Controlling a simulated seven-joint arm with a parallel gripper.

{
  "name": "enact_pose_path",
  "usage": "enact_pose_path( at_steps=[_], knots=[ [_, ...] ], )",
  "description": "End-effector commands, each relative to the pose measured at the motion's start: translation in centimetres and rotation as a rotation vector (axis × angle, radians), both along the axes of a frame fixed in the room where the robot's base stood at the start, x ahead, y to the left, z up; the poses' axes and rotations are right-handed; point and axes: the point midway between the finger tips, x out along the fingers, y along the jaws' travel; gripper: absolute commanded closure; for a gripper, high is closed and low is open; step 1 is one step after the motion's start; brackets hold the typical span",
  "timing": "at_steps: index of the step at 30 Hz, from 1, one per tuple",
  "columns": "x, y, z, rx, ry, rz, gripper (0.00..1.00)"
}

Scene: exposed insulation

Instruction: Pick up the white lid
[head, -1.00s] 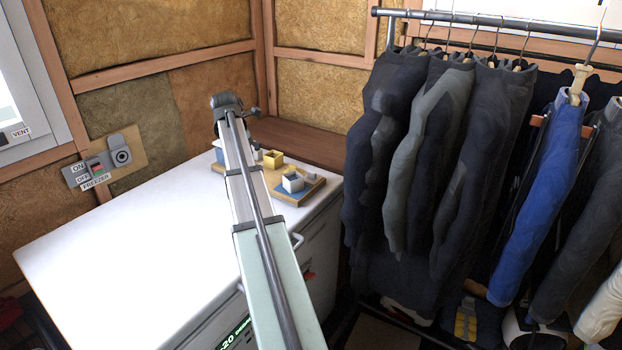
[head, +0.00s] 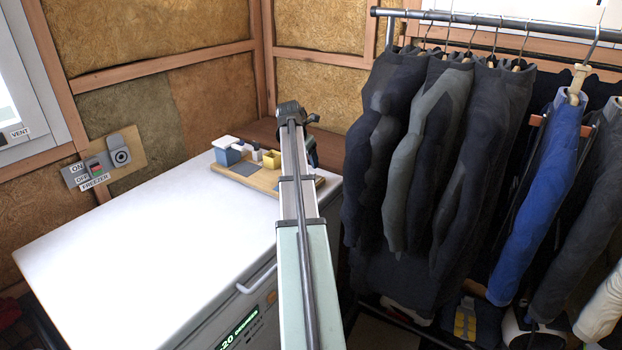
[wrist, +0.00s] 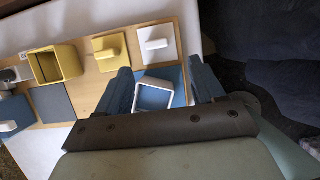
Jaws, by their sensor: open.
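The white lid (wrist: 158,43) is a flat white square with a bar handle. In the wrist view it lies on the wooden tray (wrist: 108,82), right of a yellow lid (wrist: 108,50). My gripper (wrist: 160,68) is open. Its two dark blue fingers stand either side of an open white box (wrist: 154,92), with the white lid just beyond the fingertips. Nothing shows held. In the head view my arm hides the white lid and white box, and my gripper's fingers are not clear.
A yellow open box (wrist: 55,64) and a blue box (head: 228,156) stand on the tray. The tray sits at the far corner of the white freezer top (head: 130,240), which is otherwise clear. Hanging dark clothes (head: 430,150) are close on the right.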

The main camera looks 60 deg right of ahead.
Motion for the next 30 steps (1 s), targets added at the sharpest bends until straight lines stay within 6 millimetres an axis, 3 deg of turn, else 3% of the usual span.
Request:
enact_pose_path(
  at_steps=[6,16,25,30],
  knots=[
    [0.0,-0.9,-2.1,0.0,0.0,-0.001,0.32],
    [0.2,-1.8,-3.5,0.0,0.0,-0.001,0.32],
    [0.4,-3.4,-6.7,0.0,0.0,-0.001,0.32],
    [0.4,-3.5,-7.0,-0.001,-0.001,-0.001,0.32]
  ],
)
